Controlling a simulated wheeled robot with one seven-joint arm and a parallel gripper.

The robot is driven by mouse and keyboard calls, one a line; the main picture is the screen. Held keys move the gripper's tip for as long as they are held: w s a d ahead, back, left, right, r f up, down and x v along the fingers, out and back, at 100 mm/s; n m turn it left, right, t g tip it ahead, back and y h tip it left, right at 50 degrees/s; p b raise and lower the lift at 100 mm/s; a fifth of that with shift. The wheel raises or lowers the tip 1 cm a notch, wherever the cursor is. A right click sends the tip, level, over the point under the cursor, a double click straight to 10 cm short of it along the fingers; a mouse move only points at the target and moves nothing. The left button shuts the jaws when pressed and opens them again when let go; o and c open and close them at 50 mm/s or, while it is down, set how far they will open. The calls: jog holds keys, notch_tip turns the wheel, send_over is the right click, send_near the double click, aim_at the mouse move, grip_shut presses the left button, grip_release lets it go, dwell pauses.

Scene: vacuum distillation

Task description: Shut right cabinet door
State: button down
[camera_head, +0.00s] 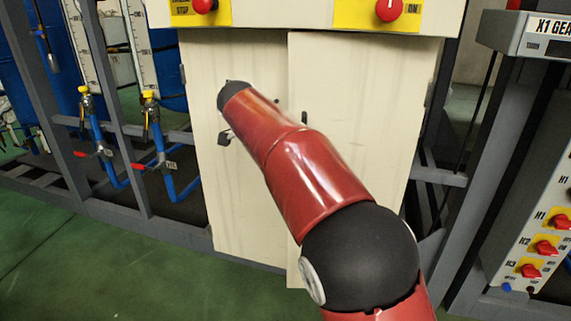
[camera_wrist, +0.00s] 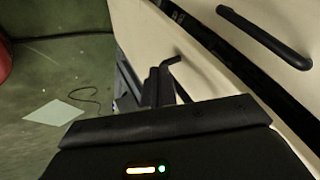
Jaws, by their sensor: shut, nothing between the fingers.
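The cream cabinet's right door (camera_head: 345,100) stands slightly ajar in the head view; its free edge overlaps the left door (camera_head: 235,190). My arm crosses in front of both doors. A dark part near the left door at the arm's far end is too small to identify. In the wrist view my gripper (camera_wrist: 158,86) is shut and empty, close to a cream door panel. A black bar handle (camera_wrist: 265,37) lies at upper right on another cream panel, apart from the fingers. A dark gap runs between the panels.
A control panel with red knobs (camera_head: 390,8) is above the doors. Grey frames with blue pipes and valves (camera_head: 150,95) stand at left. A switch box (camera_head: 540,245) stands at right. The green floor (camera_head: 100,270) is open at front left.

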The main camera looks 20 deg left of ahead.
jog(key=s+f+m+g+y+b, duration=0.2)
jog(key=s+f+m+g+y, duration=0.8)
jog(key=s+f+y, duration=0.15)
jog(key=w+d+r+m+t+y+b, duration=0.15)
jog(key=w+d+m+t+y, duration=0.7)
jog(key=m, duration=1.15)
jog(key=w+a+t+h, duration=0.2)
jog(key=w+a+t, duration=0.2)
jog(key=w, duration=0.6)
jog(key=shift+a+h+p, duration=0.3)
jog(key=shift+a, duration=0.75)
jog(key=shift+w, duration=0.1)
